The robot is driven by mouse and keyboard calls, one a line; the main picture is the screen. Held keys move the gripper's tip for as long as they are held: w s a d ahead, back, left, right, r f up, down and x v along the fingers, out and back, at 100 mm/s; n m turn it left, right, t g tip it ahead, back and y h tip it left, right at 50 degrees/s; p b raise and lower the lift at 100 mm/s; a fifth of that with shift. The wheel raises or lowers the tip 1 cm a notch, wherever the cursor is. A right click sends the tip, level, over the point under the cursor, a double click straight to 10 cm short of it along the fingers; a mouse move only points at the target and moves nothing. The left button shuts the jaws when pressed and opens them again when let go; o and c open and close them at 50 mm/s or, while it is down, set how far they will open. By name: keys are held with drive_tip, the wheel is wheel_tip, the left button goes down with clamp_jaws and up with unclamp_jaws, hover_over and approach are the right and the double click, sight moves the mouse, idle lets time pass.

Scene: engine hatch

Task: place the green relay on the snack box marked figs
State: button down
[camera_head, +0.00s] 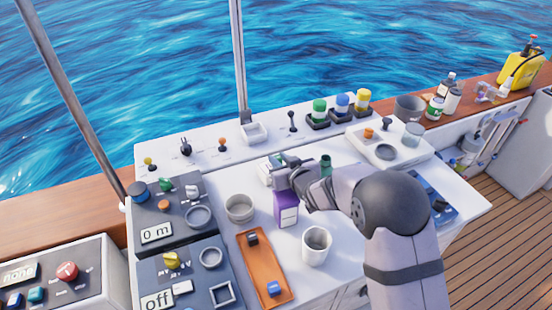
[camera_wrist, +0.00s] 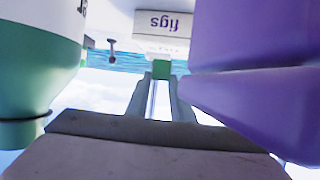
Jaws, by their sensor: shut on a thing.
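My gripper (camera_head: 283,173) is over the middle of the white console top in the head view. In the wrist view my gripper (camera_wrist: 160,76) is shut on a small green block, the green relay (camera_wrist: 161,67), held between the fingertips. The relay is hidden or too small to tell in the head view. The white snack box marked figs (camera_wrist: 165,26) shows beyond the fingertips in the wrist view, apart from the relay as far as I can see. In the head view a pale box (camera_head: 264,170), probably the same one, stands just behind my gripper, partly covered.
A purple box (camera_head: 287,211) stands close in front of my gripper. A green bottle (camera_head: 326,165) is close by on the right. A grey bowl (camera_head: 240,209), white mug (camera_head: 316,246) and orange tray (camera_head: 247,262) with small blocks are nearer. Levers and coloured knobs line the back.

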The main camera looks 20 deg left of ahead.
drive_tip(key=x, duration=0.1)
drive_tip(key=p+x, duration=0.1)
drive_tip(key=shift+w+a+f, duration=0.1)
drive_tip(key=shift+a+f, duration=0.05)
drive_tip(key=shift+f, duration=0.25)
drive_tip(key=shift+w+a+f, duration=0.2)
drive_tip(key=shift+f, duration=0.1)
drive_tip(key=shift+f, duration=0.1)
drive_tip(key=c, duration=1.4)
unclamp_jaws()
drive_tip(key=shift+b+v, duration=1.95)
drive_tip(key=shift+v, duration=4.1)
drive_tip(key=shift+w, duration=0.1)
